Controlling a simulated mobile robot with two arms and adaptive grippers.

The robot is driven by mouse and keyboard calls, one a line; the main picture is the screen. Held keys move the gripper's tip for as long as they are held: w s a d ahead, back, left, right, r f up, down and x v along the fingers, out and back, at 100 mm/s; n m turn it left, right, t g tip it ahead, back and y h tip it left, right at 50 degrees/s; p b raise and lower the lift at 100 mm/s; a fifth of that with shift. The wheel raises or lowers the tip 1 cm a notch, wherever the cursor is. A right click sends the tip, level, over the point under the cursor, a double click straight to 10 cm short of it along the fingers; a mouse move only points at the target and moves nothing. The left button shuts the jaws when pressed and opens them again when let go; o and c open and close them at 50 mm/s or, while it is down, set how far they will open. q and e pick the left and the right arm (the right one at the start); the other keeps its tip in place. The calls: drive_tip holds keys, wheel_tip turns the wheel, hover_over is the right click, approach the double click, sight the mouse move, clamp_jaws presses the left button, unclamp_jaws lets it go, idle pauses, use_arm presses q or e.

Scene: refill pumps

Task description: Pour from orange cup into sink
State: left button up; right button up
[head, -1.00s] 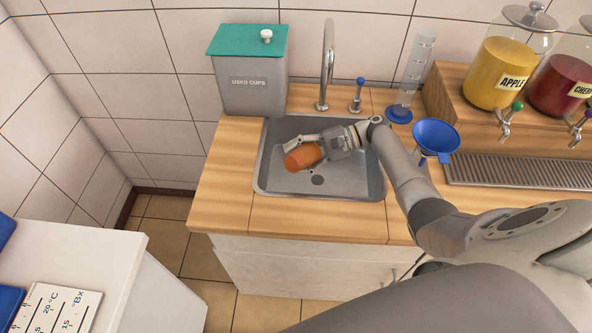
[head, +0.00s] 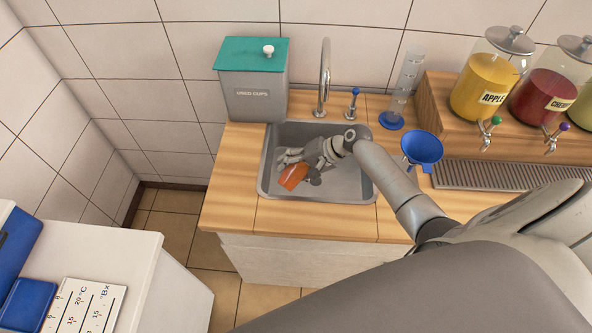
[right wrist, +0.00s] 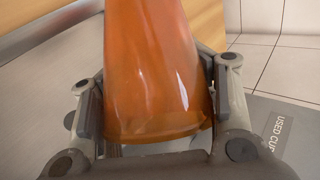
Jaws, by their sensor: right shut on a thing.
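The orange cup (head: 293,177) is over the sink basin in the head view, tilted steeply. In the right wrist view the cup (right wrist: 150,75) fills the middle between the two fingers. My right gripper (head: 300,165) is shut on the cup and holds it over the sink. The metal sink (head: 345,190) is set in the wooden counter. The inside of the cup is hidden, and no liquid stream can be made out. My left gripper is not in view.
The grey used cups bin (head: 252,95) with a green lid stands behind left of the sink. The faucet (head: 323,80) rises behind the basin. A blue funnel (head: 422,148), a measuring cylinder (head: 405,85) and juice dispensers (head: 487,85) stand to the right.

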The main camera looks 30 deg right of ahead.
sight(282, 178)
drive_tip(key=a+n+t+h, duration=0.1)
drive_tip(key=h, duration=0.1)
drive_tip(key=s+a+n+t+h, duration=0.1)
drive_tip(key=h, duration=0.1)
drive_tip(key=shift+a+r+h, duration=0.15)
drive_tip(key=shift+h, duration=0.25)
drive_tip(key=h, duration=0.1)
drive_tip(key=n+t+h, duration=0.1)
drive_tip(key=a, duration=0.1)
drive_tip(key=shift+s+a+r+h, duration=0.1)
drive_tip(key=shift+s+r+h, duration=0.15)
drive_tip(key=shift+h, duration=0.15)
drive_tip(key=shift+a+n+t+h, duration=0.1)
drive_tip(key=shift+n+t+h, duration=0.4)
drive_tip(key=shift+s+a+r, duration=0.1)
drive_tip(key=shift+s+a, duration=0.05)
drive_tip(key=shift+a, duration=0.15)
drive_tip(key=a, duration=0.1)
drive_tip(key=s+a+h+b, duration=0.1)
drive_tip(key=a+r+t, duration=0.1)
drive_tip(key=shift+s+a+r+n+h, duration=0.1)
drive_tip(key=shift+s+a+n+h, duration=0.05)
drive_tip(key=shift+s+n+h, duration=0.2)
drive_tip(key=shift+s+a+r, duration=0.1)
drive_tip(key=shift+a+r, duration=0.25)
drive_tip(key=shift+r, duration=0.05)
